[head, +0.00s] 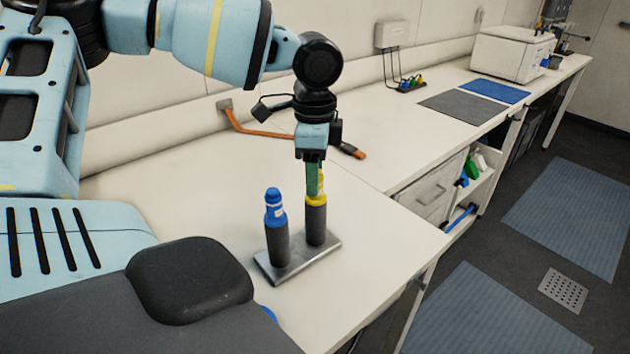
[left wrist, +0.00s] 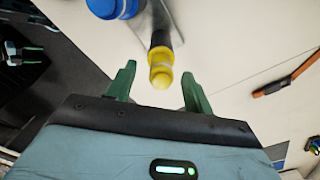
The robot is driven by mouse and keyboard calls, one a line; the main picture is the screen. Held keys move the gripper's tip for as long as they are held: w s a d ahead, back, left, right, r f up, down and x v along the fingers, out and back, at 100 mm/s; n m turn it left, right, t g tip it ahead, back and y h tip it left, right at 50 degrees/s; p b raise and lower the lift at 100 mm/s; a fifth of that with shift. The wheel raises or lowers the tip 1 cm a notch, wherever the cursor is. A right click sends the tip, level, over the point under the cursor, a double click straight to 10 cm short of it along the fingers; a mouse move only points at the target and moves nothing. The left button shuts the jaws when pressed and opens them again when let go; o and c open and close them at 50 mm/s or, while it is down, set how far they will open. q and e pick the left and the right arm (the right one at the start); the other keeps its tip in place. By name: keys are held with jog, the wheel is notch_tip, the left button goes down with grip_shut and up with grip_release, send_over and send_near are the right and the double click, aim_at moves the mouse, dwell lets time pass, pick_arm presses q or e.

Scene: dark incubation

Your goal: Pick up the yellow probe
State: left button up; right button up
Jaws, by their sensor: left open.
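The yellow probe (head: 317,200) stands upright in a dark sleeve on a grey metal stand (head: 325,248) on the white bench. In the left wrist view the yellow probe (left wrist: 161,72) lies between the green fingertips. My left gripper (head: 315,180) points down over the top of the yellow probe. In the left wrist view its two green fingers (left wrist: 158,85) are apart, with a gap on each side of the probe. A blue probe (head: 275,208) stands in the same stand, to the left. Its blue top (left wrist: 112,8) shows at the upper edge of the wrist view.
A grey mat (head: 468,107), a blue mat (head: 498,90) and a white machine (head: 512,55) are farther along. The bench's front edge is right of the stand.

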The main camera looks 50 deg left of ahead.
pick_arm(q)
notch_tip(320, 180, down, 3)
jog(key=shift+w+f, duration=0.1)
jog(key=shift+w, duration=0.05)
jog(key=c, duration=1.1)
notch_tip(320, 180, up, 18)
jog(key=shift+r, duration=0.1)
dwell(0.4)
